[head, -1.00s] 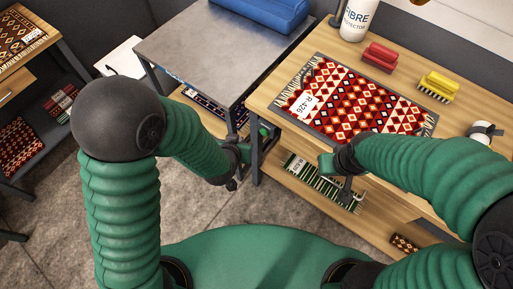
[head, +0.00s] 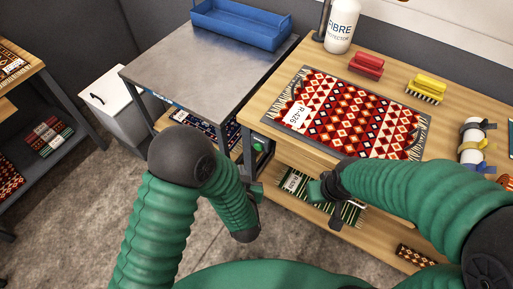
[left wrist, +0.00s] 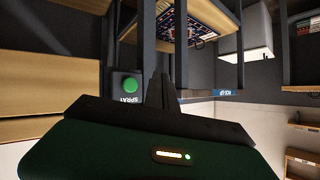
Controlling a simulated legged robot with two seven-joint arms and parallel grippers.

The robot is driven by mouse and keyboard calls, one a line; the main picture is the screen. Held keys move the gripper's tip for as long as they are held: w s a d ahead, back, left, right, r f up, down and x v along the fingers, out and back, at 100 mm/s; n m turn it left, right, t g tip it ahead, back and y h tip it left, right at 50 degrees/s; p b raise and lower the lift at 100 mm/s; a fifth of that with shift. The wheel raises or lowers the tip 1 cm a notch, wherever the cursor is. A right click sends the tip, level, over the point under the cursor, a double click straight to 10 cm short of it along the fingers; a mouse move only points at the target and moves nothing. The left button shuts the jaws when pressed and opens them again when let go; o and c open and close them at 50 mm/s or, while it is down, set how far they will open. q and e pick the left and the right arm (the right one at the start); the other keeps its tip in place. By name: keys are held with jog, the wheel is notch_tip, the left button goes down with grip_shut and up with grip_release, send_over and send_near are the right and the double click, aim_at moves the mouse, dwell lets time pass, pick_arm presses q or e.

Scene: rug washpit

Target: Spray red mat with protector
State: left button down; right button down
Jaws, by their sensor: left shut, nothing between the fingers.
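The red patterned mat (head: 352,112), tagged R-426, lies flat on the wooden bench, its fringed ends to left and right. The white bottle marked FIBRE PROTECTOR (head: 341,27) stands upright behind it. My left gripper (head: 257,192) is shut and empty, in front of the bench and below its top; its closed fingers also show in the left wrist view (left wrist: 160,90). A green button (left wrist: 130,85) labelled SPRAY is just left of these fingers there. My right gripper (head: 325,198) hangs before the bench's front edge, apart from the mat; its jaws are unclear.
A red brush (head: 366,65) and a yellow brush (head: 427,87) lie behind the mat. A grey metal table (head: 208,68) bearing a blue tray (head: 240,25) stands left. A striped green rug (head: 296,184) is on the lower shelf.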

aim_at(258, 147)
pick_arm(q)
jog(key=w+d, duration=0.4)
jog(key=w, duration=0.1)
jog(key=shift+w, duration=0.15)
dwell(1.9)
jog(key=shift+w+d, duration=0.2)
jog(key=shift+w+d+r+p, duration=0.1)
jog(key=shift+w+d+p, duration=0.2)
jog(key=shift+w, duration=0.15)
dwell(1.9)
jog(key=shift+s, duration=0.1)
dwell(0.5)
jog(key=shift+s+a, duration=0.55)
jog(key=shift+s, duration=0.15)
